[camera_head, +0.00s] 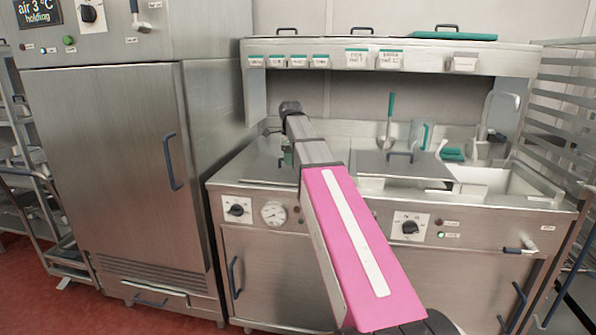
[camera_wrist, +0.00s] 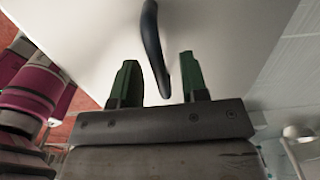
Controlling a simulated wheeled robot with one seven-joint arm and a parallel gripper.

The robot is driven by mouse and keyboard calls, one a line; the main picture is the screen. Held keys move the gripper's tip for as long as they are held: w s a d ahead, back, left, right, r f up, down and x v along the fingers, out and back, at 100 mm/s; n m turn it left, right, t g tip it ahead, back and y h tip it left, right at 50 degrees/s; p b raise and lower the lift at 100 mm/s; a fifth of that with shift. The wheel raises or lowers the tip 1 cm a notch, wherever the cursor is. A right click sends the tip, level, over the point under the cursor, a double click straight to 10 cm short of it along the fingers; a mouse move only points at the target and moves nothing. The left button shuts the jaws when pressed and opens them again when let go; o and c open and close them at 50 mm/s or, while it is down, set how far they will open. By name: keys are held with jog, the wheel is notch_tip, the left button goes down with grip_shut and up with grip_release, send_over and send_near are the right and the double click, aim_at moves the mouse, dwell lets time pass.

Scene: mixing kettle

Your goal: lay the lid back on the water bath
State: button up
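My gripper (camera_wrist: 158,88) is open, its two green fingers on either side of the end of a dark curved handle (camera_wrist: 152,40). The handle stands on a pale flat plate in the wrist view; I cannot see finger contact. In the head view my gripper (camera_head: 287,157) is low over the left part of the worktop, largely hidden by my arm. A flat steel lid (camera_head: 385,168) with a dark handle lies right of my arm. An open basin (camera_head: 490,182) shows to its right. I cannot tell for certain which is the water bath.
A tall steel cabinet (camera_head: 110,170) stands close on the left. A shelf (camera_head: 420,60) with labels and small handles overhangs the worktop. A ladle (camera_head: 388,125) and a clear jug (camera_head: 420,134) are at the back. A rack (camera_head: 560,110) stands at the right.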

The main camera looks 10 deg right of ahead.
grip_shut()
jog(key=shift+r, duration=2.45)
jog(key=shift+s, duration=0.1)
